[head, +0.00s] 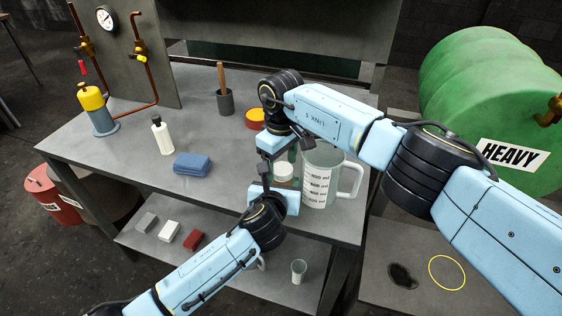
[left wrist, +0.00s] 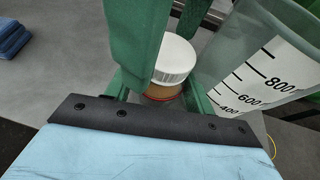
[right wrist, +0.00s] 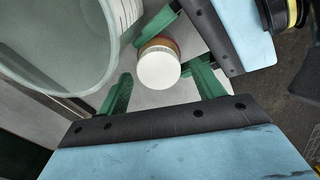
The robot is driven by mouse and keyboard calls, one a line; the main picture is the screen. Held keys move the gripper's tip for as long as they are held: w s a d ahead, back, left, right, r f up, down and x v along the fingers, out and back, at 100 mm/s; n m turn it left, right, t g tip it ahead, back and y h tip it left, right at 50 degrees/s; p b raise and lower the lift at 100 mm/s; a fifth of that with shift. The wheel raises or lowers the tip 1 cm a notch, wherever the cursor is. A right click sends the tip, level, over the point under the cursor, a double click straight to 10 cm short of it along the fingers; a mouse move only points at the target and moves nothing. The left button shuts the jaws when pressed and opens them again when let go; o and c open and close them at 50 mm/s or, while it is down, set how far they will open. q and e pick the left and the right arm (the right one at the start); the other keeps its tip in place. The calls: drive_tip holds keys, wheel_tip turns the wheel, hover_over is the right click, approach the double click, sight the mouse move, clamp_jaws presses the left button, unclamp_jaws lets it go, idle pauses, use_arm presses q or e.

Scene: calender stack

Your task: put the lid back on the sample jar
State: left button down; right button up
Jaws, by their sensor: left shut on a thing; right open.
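The sample jar (left wrist: 160,92) has brownish contents and a red ring near its top. It stands between the green fingers of my left gripper (left wrist: 157,94), which is shut on it. The white lid (left wrist: 174,59) sits on top of the jar; whether it is fully seated I cannot tell. The lid also shows in the head view (head: 284,168) and the right wrist view (right wrist: 158,69). My right gripper (right wrist: 163,70) is open above the jar, its fingers on either side of the lid with gaps showing.
A large measuring jug (head: 318,178) stands close to the right of the jar. A blue folded cloth (head: 193,164), a white bottle (head: 161,136) and a grey pot with a wooden handle (head: 225,100) stand further off. The bench front left of the jar is clear.

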drive_tip(key=shift+r, duration=0.1)
drive_tip(key=shift+r, duration=2.15)
drive_tip(key=shift+c, duration=0.4)
